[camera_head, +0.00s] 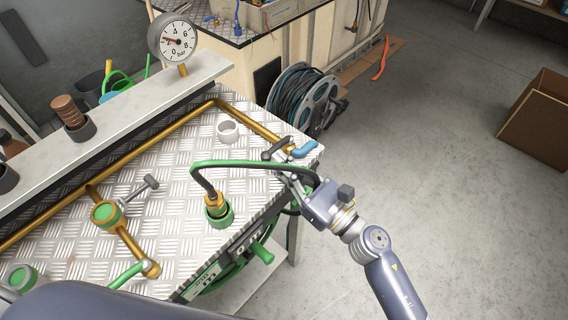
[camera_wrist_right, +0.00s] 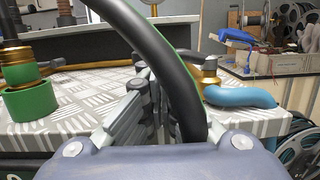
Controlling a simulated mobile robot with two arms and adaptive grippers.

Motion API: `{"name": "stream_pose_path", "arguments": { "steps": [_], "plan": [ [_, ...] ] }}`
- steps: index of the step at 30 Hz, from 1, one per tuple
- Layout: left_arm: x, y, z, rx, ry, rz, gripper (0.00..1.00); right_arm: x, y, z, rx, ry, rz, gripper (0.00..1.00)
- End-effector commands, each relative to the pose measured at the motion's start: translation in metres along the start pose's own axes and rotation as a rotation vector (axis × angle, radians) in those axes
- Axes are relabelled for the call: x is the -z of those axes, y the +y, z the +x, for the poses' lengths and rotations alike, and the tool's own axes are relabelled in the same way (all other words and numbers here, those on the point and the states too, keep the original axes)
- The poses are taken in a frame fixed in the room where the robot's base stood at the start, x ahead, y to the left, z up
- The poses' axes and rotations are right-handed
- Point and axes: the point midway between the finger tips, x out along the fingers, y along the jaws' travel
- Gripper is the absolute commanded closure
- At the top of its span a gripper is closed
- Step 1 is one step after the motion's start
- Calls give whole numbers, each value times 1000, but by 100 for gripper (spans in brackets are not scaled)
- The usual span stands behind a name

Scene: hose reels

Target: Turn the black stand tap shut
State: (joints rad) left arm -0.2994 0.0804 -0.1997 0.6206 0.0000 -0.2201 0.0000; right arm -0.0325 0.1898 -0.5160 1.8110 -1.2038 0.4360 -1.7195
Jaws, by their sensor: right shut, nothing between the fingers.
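A tap with a dark lever handle (camera_head: 275,150) and a blue outlet (camera_head: 303,151) stands at the right corner of the bench, at the end of a brass pipe. In the wrist view its brass body (camera_wrist_right: 208,68) and blue outlet (camera_wrist_right: 240,97) are just right of my fingers. My right gripper (camera_head: 284,170) is shut and empty, close to the near side of this tap; contact cannot be told. The shut fingers also show in the wrist view (camera_wrist_right: 145,88). Another tap with a grey T-handle (camera_head: 139,188) stands on the left branch pipe. My left gripper is out of view.
A black hose (camera_head: 245,163) arcs from a green coupling (camera_head: 218,215) past my right gripper, crossing in front of the wrist camera. A green hose reel (camera_head: 262,252) hangs at the bench's front. A pressure gauge (camera_head: 178,42) stands behind.

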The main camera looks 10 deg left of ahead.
Motion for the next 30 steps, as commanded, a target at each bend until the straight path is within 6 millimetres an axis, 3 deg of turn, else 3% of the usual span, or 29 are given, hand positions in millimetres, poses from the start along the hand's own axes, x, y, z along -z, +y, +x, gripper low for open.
{"name": "stream_pose_path", "arguments": {
  "steps": [11, 24, 30],
  "plan": [
    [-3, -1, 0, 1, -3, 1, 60, 1, 0, -10, -1, 2, 2, 100],
    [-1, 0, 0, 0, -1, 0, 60, 1, 0, -96, 0, 3, 3, 100],
    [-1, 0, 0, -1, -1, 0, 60, 0, 0, -117, 0, 1, 1, 100]
  ]
}}
